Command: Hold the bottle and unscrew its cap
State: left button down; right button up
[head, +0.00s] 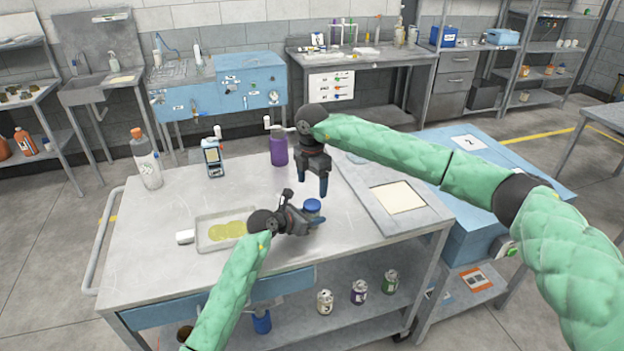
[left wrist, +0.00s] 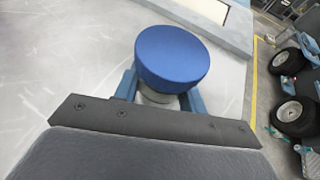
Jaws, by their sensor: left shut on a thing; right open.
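The bottle's blue cap (head: 312,205) shows at the fingers of my left gripper (head: 308,219), on the cart's tabletop. In the left wrist view the round blue cap (left wrist: 172,57) stands above the fingers, and a sliver of the pale bottle (left wrist: 158,95) shows under it. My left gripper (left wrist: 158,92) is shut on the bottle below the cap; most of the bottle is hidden. My right gripper (head: 324,187) is open and empty, pointing down above the cap, apart from it.
The cart top (head: 180,205) also holds a shallow tray (head: 205,243) with yellowish discs, a white bottle with orange cap (head: 146,160), a handheld meter (head: 213,158) and a purple container (head: 279,150). A grey panel with a beige sheet (head: 398,197) lies right of my grippers.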

aim_at(312, 204)
notch_tip(312, 204, down, 7)
jog(key=shift+r, duration=0.1)
dwell(0.3)
jog(key=c, duration=1)
jog(key=n, duration=0.5)
jog(key=shift+n, duration=0.3)
jog(key=n, duration=0.4)
jog(key=o, duration=1.1)
jog(key=shift+c, duration=0.2)
